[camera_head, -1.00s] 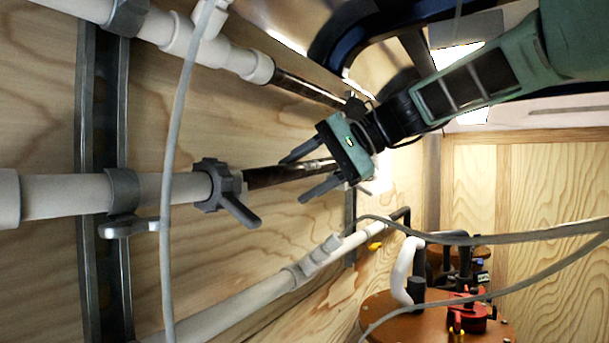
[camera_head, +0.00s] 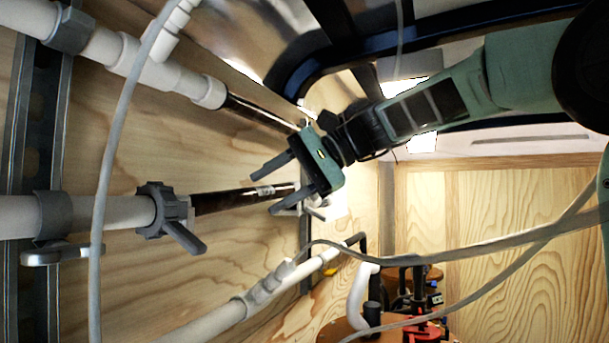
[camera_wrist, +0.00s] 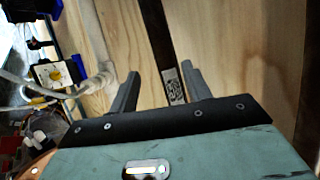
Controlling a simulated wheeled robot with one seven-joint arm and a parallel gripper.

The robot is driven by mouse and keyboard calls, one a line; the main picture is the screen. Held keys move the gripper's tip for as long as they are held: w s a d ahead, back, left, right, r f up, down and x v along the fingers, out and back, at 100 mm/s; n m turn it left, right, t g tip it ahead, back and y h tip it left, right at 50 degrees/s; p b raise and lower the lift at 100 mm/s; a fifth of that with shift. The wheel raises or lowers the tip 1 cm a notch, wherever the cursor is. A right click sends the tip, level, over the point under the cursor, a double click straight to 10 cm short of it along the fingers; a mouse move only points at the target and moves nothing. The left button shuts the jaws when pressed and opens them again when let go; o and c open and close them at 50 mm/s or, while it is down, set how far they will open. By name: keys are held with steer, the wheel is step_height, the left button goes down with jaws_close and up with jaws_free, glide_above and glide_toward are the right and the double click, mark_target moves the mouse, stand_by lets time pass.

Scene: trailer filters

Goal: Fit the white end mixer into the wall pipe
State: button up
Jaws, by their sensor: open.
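A dark tube (camera_head: 230,198) runs out of the grey collar with a lever (camera_head: 165,210) on the middle white wall pipe (camera_head: 105,212). It has a pale printed label near its right part. I cannot tell for sure whether this tube is the mixer; no separate white end shows on it. My gripper (camera_head: 265,190) is open at the tube's right part, one finger above it and one below in the head view. In the wrist view the dark tube (camera_wrist: 160,40) and its label lie behind the space between my open fingers (camera_wrist: 160,70). Contact cannot be told.
An upper white pipe (camera_head: 140,60) with another dark tube (camera_head: 258,112) runs above. A lower white pipe (camera_head: 215,320) slants below. Grey hoses (camera_head: 115,140) hang in front. Brown-lidded vessels with red fittings (camera_head: 425,330) stand at lower right. Plywood walls (camera_head: 500,210) close the space.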

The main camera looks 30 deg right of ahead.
steer(key=b+v, duration=0.1)
steer(key=v, duration=0.7)
steer(key=shift+d, duration=0.2)
steer(key=shift+r, duration=0.1)
